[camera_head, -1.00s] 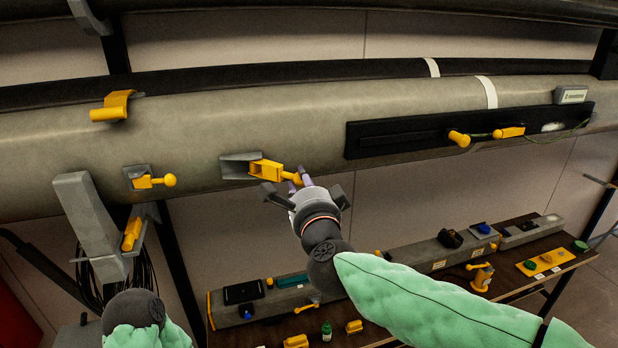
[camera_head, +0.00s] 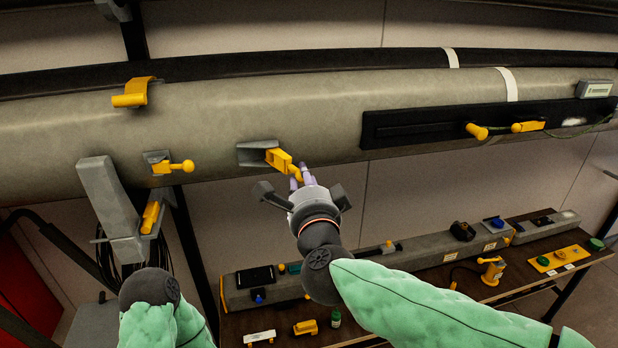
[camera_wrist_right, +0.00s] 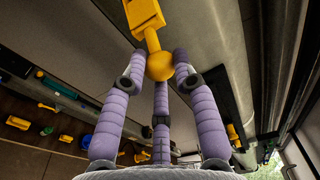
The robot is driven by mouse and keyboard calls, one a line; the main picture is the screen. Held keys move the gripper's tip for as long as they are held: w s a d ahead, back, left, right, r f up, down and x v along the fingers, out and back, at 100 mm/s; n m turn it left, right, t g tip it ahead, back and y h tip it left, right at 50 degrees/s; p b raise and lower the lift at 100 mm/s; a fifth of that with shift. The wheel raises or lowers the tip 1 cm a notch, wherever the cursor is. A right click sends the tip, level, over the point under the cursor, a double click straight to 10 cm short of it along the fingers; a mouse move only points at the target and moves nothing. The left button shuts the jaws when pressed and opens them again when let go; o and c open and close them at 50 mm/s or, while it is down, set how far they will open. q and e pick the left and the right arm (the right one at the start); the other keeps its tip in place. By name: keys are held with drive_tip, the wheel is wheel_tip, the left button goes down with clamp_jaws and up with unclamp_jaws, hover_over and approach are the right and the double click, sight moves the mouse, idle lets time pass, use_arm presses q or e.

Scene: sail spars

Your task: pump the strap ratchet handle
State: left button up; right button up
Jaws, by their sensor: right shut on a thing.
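The strap ratchet handle is a yellow lever (camera_head: 280,160) that comes out of a grey bracket (camera_head: 254,152) on the front of the big grey spar (camera_head: 220,125). It slants down to the right and ends in a round knob. In the right wrist view, the yellow knob (camera_wrist_right: 160,66) sits between the purple fingertips, with the yellow lever (camera_wrist_right: 145,15) above it. My right gripper (camera_head: 298,180) is shut on this knob.
Left on the spar are a yellow-knobbed latch (camera_head: 175,167) and a yellow hook (camera_head: 134,92). A black rail (camera_head: 420,127) with yellow handles lies to the right. A grey post (camera_head: 110,205) stands at left. Below, a workbench (camera_head: 500,285) holds several small items.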

drive_tip(key=shift+w+d+r+b, duration=0.1)
drive_tip(key=shift+w+d+b, duration=0.3)
drive_tip(key=shift+w+d, duration=0.25)
drive_tip(key=shift+o, duration=0.2)
drive_tip(key=shift+w+d, duration=0.55)
drive_tip(key=shift+w, duration=0.25)
drive_tip(key=shift+w+d+r+b, duration=0.1)
drive_tip(key=shift+w+d+b, duration=0.1)
drive_tip(key=shift+w+b, duration=0.15)
